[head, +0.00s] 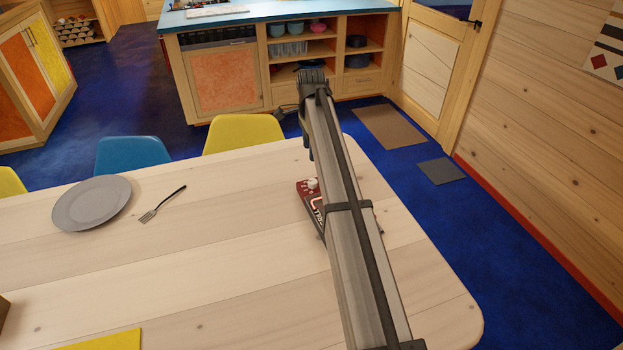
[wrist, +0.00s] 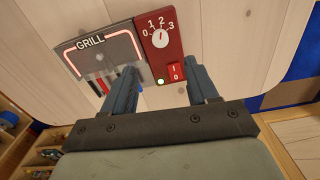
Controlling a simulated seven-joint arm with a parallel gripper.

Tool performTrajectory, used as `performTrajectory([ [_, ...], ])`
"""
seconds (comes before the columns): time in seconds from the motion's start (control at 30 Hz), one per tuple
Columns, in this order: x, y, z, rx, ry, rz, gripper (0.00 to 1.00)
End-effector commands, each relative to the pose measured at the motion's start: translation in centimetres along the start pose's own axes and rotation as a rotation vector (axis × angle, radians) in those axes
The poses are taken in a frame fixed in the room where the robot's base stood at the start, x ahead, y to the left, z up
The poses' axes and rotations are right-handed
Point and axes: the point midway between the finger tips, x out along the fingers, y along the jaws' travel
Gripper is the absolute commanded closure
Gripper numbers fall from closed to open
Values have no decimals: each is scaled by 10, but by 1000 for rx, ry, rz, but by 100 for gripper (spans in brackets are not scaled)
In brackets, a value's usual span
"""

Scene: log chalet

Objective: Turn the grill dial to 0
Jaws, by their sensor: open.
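The grill sits on the wooden table. In the wrist view its dark plate (wrist: 99,55) reads "GRILL" and joins a red control panel (wrist: 172,50). The white round grill dial (wrist: 160,38) has numbers 0 to 3 around its upper side. Its small red mark points roughly towards 2, though it is too small to read surely. Below it are a red 1/0 switch (wrist: 176,72) and a lit lamp. My gripper (wrist: 161,78) is open and empty, its blue-grey fingers apart on the near side of the panel, not on the dial. In the head view my arm partly hides the grill (head: 307,190).
The tabletop between fork and grill is clear.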

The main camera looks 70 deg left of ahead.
Motion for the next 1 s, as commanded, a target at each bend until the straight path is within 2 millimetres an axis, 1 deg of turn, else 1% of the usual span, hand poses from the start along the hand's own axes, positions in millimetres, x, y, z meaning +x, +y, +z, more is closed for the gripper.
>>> performTrajectory([
  [0.4, 71, 1, -1, 0, 0, 1, 42],
  [0.6, 102, 1, -1, -1, 0, 0, 42],
  [0.7, 114, 1, -1, -1, 0, 1, 42],
  [0.8, 121, 0, -1, -1, 0, 0, 42],
  [1.0, 128, 0, -1, -1, 0, -1, 42],
])
